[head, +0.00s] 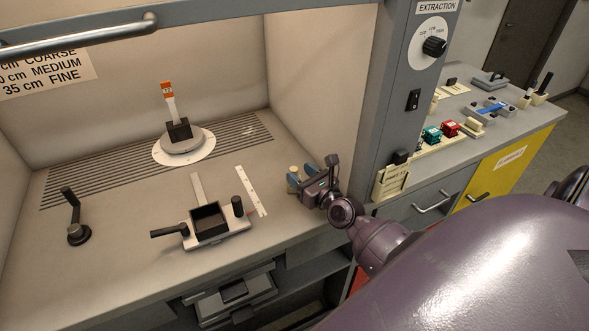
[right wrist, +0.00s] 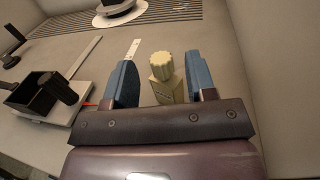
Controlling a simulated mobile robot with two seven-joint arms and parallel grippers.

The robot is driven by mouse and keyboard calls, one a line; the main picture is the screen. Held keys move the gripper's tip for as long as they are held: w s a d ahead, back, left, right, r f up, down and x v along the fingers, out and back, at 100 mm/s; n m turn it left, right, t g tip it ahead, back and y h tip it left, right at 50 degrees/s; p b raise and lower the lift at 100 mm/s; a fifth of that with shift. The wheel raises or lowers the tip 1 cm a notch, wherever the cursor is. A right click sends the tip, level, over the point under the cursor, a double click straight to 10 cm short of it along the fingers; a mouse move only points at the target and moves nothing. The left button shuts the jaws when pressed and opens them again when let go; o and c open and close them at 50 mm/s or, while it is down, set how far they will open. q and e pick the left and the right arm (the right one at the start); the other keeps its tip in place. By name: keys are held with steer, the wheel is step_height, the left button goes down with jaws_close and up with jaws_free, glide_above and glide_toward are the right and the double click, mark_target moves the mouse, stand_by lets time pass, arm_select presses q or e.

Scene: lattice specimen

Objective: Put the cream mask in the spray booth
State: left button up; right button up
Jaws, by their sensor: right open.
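The cream mask appears to be the cream block with a ribbed round knob (right wrist: 162,68) in the right wrist view, with printing on its side. It is inside the spray booth (head: 110,245), near the right wall. In the head view only its knob (head: 293,170) shows clearly beside my fingers. My right gripper (right wrist: 160,80) is open, with one blue finger on each side of the block. I see gaps at both sides of it. In the head view my right gripper (head: 297,181) reaches in over the booth's front right. My left gripper is not in view.
A round turntable (head: 183,143) holds an orange-tagged piece in a black clamp. A white fixture with a black box (head: 207,220) sits at the front middle. A black crank (head: 74,222) stands left. The booth's post (head: 398,100) is close to my right arm. Red (head: 450,128) and teal (head: 432,134) blocks sit outside.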

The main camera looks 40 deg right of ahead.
steer(key=s+b, duration=0.1)
steer(key=s, duration=0.7)
steer(key=shift+s+a, duration=0.1)
steer(key=shift+s, duration=0.15)
steer(key=s+a+f+n+g+y, duration=0.25)
steer(key=a+n, duration=0.35)
steer(key=n, duration=0.3)
steer(key=s+a+f+n+g+y, duration=0.1)
steer(key=s+a+n+g+y, duration=0.25)
steer(key=n, duration=0.55)
steer(key=s+a+n+g+h, duration=0.3)
steer(key=s+n+g+h, duration=0.4)
steer(key=s+n, duration=0.85)
steer(key=w+f+n+t+y, duration=0.1)
steer(key=w+f+n+t, duration=0.2)
steer(key=w+f+t, duration=0.3)
steer(key=shift+w+f+n+t, duration=0.35)
steer(key=shift+w+f+t, duration=0.05)
steer(key=shift+w+f, duration=1.85)
steer(key=shift+o, duration=0.2)
steer(key=shift+d, duration=0.1)
